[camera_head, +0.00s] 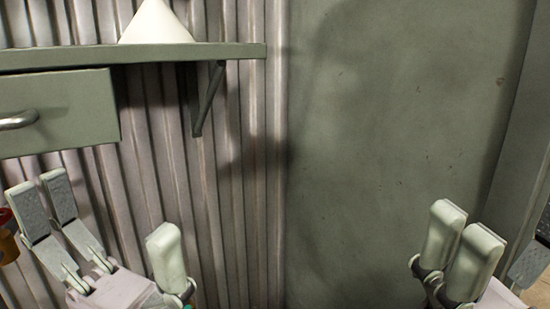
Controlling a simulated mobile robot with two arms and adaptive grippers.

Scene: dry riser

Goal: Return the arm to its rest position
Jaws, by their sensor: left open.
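My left gripper (108,218) is at the bottom left, below the drawer and in front of the ribbed wall. Its fingers point up and stand wide apart, with nothing between them. My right gripper (496,240) is at the bottom right, in front of the flat green panel. Its fingers also point up and stand apart, and I see nothing held in them. Most of both arms is outside the view.
A green shelf (225,52) on a bracket (208,100) carries a white cone-shaped thing (155,24). Below it is a drawer (75,115) with a metal handle (18,120). A red and yellow thing (8,243) is cut off at the left edge. The space before the flat panel (390,130) is clear.

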